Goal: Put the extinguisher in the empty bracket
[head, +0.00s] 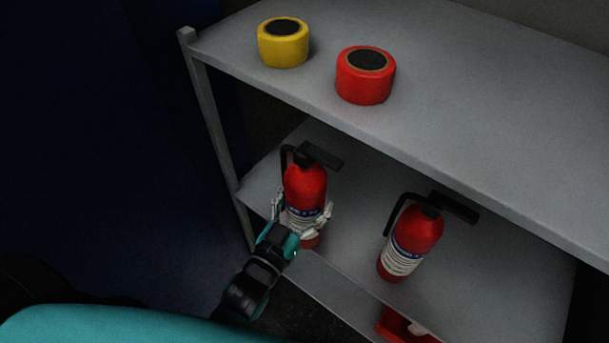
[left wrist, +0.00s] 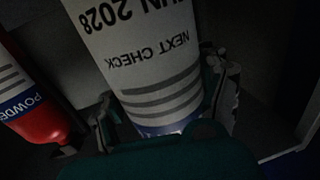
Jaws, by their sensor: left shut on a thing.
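A red extinguisher (head: 305,185) with a black handle and a white and blue label stands about upright at the left end of the middle shelf. My left gripper (head: 302,212) is shut on its lower body, one finger on each side. In the left wrist view the label of this extinguisher (left wrist: 150,60) fills the space between the fingers (left wrist: 168,100). A second red extinguisher (head: 417,238) stands to the right on the same shelf, apart from the gripper; it also shows in the left wrist view (left wrist: 35,112). I cannot make out an empty bracket. My right gripper is not in view.
The grey shelf unit's top board (head: 460,110) overhangs the middle shelf (head: 355,220) and carries a yellow roll (head: 283,50) and a red roll (head: 366,85). A post (head: 215,135) stands left of the held extinguisher. A red object (head: 400,325) is partly visible lower down.

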